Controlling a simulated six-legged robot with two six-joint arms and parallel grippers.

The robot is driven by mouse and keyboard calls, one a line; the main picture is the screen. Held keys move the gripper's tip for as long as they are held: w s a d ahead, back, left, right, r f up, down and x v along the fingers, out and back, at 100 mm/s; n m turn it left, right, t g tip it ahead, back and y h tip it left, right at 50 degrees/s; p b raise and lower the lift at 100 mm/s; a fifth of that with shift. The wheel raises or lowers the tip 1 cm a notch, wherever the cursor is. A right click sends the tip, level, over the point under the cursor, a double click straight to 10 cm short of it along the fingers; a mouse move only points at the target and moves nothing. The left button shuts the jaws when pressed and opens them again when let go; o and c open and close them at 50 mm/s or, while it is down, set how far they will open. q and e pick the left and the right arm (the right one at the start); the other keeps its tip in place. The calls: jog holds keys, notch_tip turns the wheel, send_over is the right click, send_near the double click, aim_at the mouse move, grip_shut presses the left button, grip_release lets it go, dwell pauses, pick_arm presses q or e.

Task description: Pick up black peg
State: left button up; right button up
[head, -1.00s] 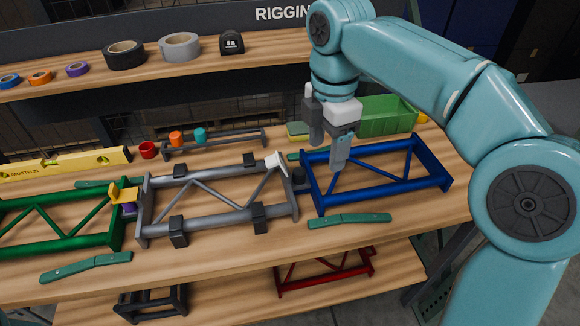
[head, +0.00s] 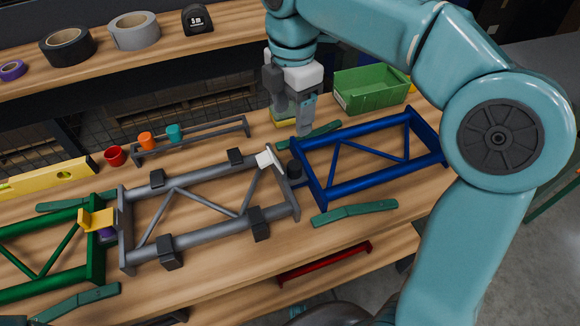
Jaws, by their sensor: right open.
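The black peg (head: 295,169) is a short dark cylinder in the gap between the grey frame (head: 190,240) and the blue frame (head: 355,182). Its lower part is partly hidden by the end of the grey frame. My right gripper (head: 290,108) is open and empty. It points down above the bench, behind the black peg in the picture and apart from it. My left gripper is not in view.
A green bin (head: 370,90) and a yellow-green block (head: 284,117) stand behind. Green flat handles (head: 355,212) lie near the frames. Red (head: 115,156), orange (head: 146,141) and teal (head: 174,133) pieces sit by a grey rail. A white clip (head: 265,158) is on the grey frame.

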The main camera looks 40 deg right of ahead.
jog(key=b, duration=0.2)
send_over(295, 164)
jog(key=f, duration=0.8)
jog(key=shift+s+a, duration=0.1)
jog(key=shift+a, duration=0.25)
jog(key=shift+s+f, duration=0.15)
jog(key=shift+f, duration=0.45)
jog(key=f, duration=0.1)
jog(key=f+b, duration=0.1)
jog(key=f, duration=0.3)
jog(key=shift+w+d, duration=0.2)
jog(key=shift+d, duration=0.2)
jog(key=c, duration=1.2)
